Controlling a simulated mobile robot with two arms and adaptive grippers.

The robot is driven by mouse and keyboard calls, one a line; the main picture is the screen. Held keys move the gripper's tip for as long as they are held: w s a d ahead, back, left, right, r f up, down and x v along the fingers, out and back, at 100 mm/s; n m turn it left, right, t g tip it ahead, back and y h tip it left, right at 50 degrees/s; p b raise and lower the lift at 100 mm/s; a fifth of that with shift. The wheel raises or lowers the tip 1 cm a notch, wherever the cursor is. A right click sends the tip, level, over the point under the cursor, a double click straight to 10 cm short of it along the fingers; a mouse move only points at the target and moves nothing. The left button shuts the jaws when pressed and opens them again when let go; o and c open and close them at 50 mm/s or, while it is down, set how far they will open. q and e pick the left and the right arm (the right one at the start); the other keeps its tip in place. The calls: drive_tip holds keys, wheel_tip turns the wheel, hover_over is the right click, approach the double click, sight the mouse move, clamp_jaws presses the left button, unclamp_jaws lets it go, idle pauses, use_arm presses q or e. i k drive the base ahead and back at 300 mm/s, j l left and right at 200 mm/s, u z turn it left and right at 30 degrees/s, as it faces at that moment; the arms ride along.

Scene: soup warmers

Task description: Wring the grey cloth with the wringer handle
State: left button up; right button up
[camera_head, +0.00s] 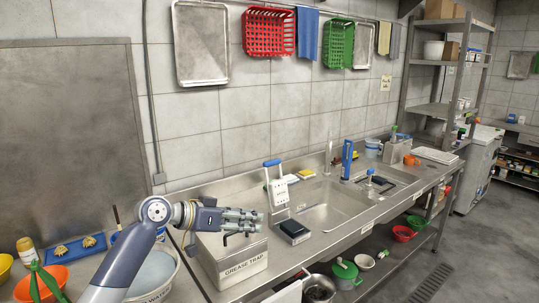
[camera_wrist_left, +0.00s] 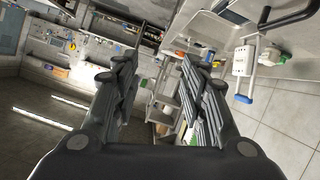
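A white upright device with a blue top bar, which looks like the wringer (camera_head: 279,193), stands at the sink's left end. It also shows tilted in the left wrist view (camera_wrist_left: 243,62), with its blue bar (camera_wrist_left: 245,98). A blue cloth and a grey cloth (camera_head: 395,41) hang from the wall rail; I cannot tell whether this grey one is the task's cloth. No cloth shows clearly in the wringer. My left gripper (camera_head: 258,222) is over the grease trap box, left of the wringer and apart from it. In the wrist view its fingers (camera_wrist_left: 158,62) are apart and empty. My right gripper is out of view.
The grease trap box (camera_head: 243,268) is below my left gripper. The sink basin (camera_head: 322,212) looks empty. Bowls and a bucket crowd the lower left.

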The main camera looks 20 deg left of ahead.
sight(277, 191)
drive_tip(key=i+j, duration=0.25)
drive_tip(key=i, duration=0.2)
drive_tip(key=i+j, duration=0.2)
drive_tip(key=i, duration=0.2)
drive_tip(key=i+j, duration=0.25)
drive_tip(key=i, duration=0.2)
